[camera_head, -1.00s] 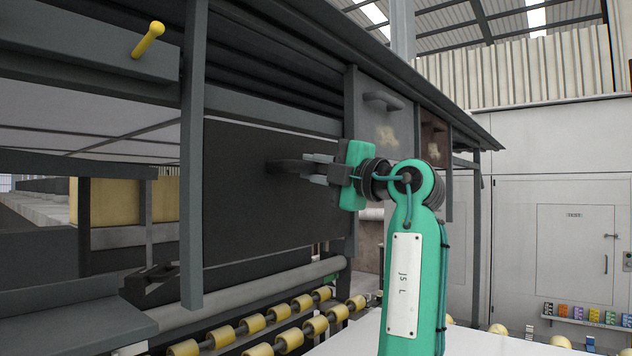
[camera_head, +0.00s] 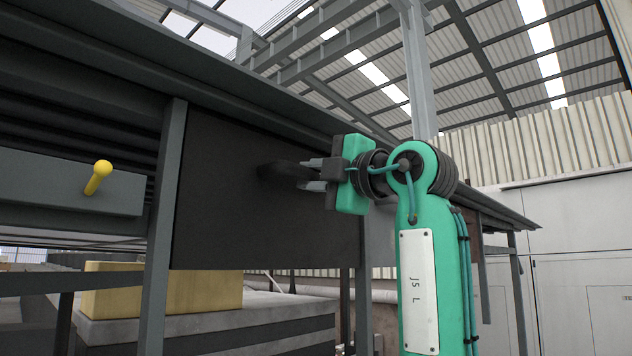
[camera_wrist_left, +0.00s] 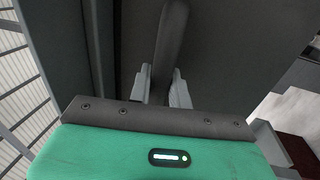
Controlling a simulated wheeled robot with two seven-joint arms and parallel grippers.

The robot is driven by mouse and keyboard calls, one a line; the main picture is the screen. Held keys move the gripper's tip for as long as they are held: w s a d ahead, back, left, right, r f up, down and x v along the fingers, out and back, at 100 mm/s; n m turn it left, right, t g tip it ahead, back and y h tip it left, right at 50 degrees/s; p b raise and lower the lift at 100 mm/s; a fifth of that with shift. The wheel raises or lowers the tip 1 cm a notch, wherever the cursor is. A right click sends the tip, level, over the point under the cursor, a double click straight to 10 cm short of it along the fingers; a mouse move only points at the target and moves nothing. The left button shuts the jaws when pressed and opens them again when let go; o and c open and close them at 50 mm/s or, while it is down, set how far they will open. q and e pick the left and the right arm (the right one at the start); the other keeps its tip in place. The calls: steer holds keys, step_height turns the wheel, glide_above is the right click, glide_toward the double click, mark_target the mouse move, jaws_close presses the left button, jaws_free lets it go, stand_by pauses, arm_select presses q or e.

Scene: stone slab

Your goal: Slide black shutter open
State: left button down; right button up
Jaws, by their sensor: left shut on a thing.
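The black shutter (camera_head: 230,215) is a flat dark panel set between grey frame posts in the head view. Its lower edge stands clear above the slab behind, with an open gap below it. A dark bar handle (camera_head: 277,171) sticks out from its face. My left gripper (camera_head: 300,172) is shut on this handle. In the left wrist view the two fingers (camera_wrist_left: 162,88) clasp the handle (camera_wrist_left: 172,45) from both sides, with the shutter (camera_wrist_left: 235,60) behind it. My right gripper is not in view.
Grey posts (camera_head: 163,230) flank the shutter. A yellow knob (camera_head: 98,178) sticks out from a beam at left. A yellow block (camera_head: 160,290) lies on a grey stone slab (camera_head: 205,322) behind the opening. A steel roof and pale wall fill the right side.

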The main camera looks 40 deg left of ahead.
arm_select(q)
steer(key=shift+r, duration=0.4)
steer(key=c, duration=1.3)
jaws_free()
steer(key=shift+c, duration=0.2)
steer(key=shift+f, duration=0.15)
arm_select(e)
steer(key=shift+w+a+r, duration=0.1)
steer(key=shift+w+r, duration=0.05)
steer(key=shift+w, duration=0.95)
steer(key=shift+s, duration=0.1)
arm_select(q)
steer(key=shift+d+f, duration=0.15)
steer(key=shift+d, duration=0.05)
steer(key=s+d+f+b, duration=0.1)
steer(key=d+b, duration=0.4)
steer(key=d, duration=0.8)
steer(key=shift+f+b, duration=0.4)
steer(key=shift+f, duration=0.25)
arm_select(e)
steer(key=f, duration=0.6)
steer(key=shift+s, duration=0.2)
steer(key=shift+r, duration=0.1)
